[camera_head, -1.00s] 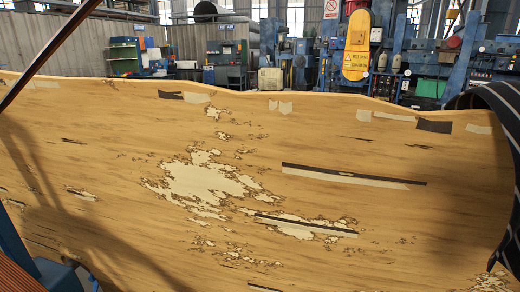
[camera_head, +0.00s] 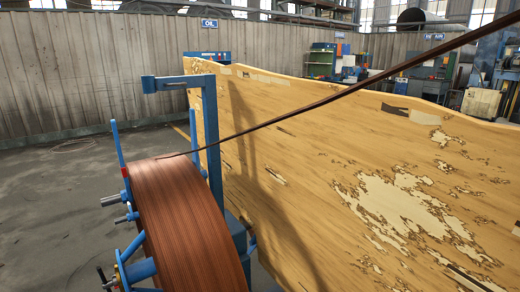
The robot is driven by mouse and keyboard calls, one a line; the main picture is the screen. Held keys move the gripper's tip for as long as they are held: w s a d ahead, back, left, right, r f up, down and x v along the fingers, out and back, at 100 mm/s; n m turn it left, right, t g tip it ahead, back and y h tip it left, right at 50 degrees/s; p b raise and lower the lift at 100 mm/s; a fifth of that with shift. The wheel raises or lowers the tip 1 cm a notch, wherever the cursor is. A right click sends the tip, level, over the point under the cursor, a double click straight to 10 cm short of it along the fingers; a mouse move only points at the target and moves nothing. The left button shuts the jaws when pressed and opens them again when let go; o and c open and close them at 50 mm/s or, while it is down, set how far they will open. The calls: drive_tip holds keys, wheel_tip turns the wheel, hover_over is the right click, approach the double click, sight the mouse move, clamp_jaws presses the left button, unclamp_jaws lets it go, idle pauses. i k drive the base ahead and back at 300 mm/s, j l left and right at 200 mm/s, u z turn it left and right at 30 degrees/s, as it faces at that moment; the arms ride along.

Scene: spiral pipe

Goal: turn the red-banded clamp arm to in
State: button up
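A large reel wound with copper-brown strip (camera_head: 190,225) stands at the lower left of the head view. Blue clamp arms surround its rim. One thin blue clamp arm (camera_head: 118,148) points up at the reel's upper left edge, and a small red band shows near its lower end. More blue arms with threaded bolts (camera_head: 135,272) show at the reel's lower left, partly cut off by the frame edge; a small red mark shows there too. My gripper is not in view.
A blue post with a side arm (camera_head: 208,125) stands behind the reel. A brown strip (camera_head: 330,98) runs from the reel to the upper right. A large wood-patterned panel (camera_head: 310,160) fills the right. Grey floor (camera_head: 60,190) is open at the left.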

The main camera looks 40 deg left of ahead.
sight(122, 167)
drive_tip(key=u, duration=1.8)
drive_tip(key=i+j+z, duration=0.2)
drive_tip(key=i+j, duration=0.3)
